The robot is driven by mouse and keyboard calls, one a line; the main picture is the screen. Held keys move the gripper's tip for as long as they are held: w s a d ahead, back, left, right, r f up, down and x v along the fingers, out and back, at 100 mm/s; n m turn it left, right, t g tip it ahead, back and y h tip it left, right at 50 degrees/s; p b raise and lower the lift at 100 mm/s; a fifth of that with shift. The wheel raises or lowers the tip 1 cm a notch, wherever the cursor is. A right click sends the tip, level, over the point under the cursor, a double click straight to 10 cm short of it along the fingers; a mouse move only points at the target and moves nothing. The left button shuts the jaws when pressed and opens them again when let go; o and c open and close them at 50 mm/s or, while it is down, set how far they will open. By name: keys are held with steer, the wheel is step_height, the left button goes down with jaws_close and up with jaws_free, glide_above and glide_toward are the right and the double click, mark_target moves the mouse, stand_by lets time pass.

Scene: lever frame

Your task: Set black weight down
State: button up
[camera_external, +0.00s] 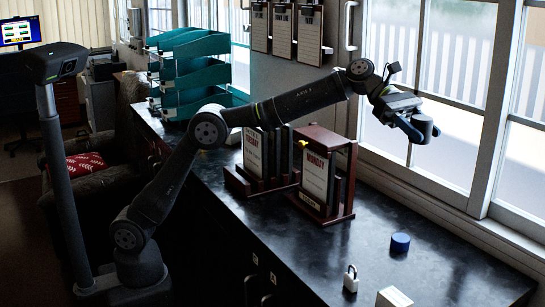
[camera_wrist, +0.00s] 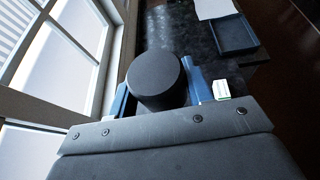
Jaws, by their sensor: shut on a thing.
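The black weight (camera_external: 423,127) is a short dark cylinder held high above the counter, near the window. In the wrist view the black weight (camera_wrist: 157,78) shows its round flat face between two blue fingers. My gripper (camera_external: 414,131) is shut on it, one finger on each side. My gripper also shows in the wrist view (camera_wrist: 160,92). The weight is clear of the dark countertop (camera_external: 330,250). Its far side and the fingertips' contact are partly hidden.
On the counter stand wooden lever frames with cards (camera_external: 318,175) (camera_external: 254,152), a blue cylinder (camera_external: 400,243), a padlock (camera_external: 350,279) and a white block (camera_external: 393,297). Teal trays (camera_external: 195,75) stand behind. Window frames (camera_external: 497,110) rise close to the right. Counter around the blue cylinder is bare.

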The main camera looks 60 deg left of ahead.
steer(key=s+d+m+g, duration=0.1)
steer(key=s+d+g, duration=0.1)
steer(key=s+d, duration=0.8)
glide_above(428, 278)
step_height(428, 278, down, 29)
steer(key=shift+d, duration=0.1)
steer(key=shift+f, duration=1.85)
steer(key=shift+f, duration=0.2)
steer(key=o, duration=1.3)
